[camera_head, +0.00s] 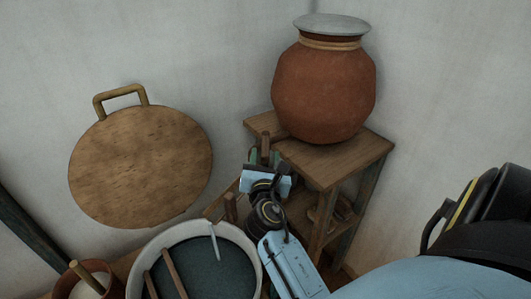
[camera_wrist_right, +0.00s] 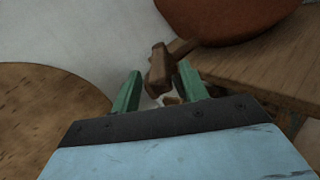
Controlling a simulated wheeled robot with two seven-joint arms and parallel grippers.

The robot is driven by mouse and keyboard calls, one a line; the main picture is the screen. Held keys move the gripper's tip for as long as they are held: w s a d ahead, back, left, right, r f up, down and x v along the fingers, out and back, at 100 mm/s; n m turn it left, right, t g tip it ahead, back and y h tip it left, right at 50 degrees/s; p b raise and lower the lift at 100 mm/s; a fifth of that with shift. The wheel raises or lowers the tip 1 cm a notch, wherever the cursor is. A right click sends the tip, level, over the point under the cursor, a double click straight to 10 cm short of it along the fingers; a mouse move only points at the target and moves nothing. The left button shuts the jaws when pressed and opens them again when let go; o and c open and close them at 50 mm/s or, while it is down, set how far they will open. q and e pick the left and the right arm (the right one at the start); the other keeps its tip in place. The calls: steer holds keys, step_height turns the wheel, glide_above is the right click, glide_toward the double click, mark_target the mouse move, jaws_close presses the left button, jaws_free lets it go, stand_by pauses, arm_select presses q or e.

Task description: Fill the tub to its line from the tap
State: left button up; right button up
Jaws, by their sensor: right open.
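A reddish clay pot (camera_head: 323,92) with a grey lid stands on a wooden stand (camera_head: 350,160). A wooden tap (camera_wrist_right: 157,72) sticks out below the pot in the right wrist view; in the head view it is mostly hidden by my right gripper (camera_head: 264,160). The right gripper is open, its green fingertips (camera_wrist_right: 160,88) on either side of the tap in the picture; I cannot tell whether they touch it. A pale-rimmed tub (camera_head: 178,236) with dark contents sits below left of the gripper. A pale strip (camera_head: 214,243) shows at its far inner side. My left gripper is out of view.
A round wooden board (camera_head: 140,165) with a handle leans against the wall behind the tub. Wooden sticks (camera_head: 174,272) cross the tub. A small brown vessel (camera_head: 115,284) with a stick stands at the lower left. The stand's legs and lower shelf are close to my right arm.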

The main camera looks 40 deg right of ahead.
steer(key=shift+x, duration=0.9)
steer(key=shift+c, duration=0.2)
jaws_close()
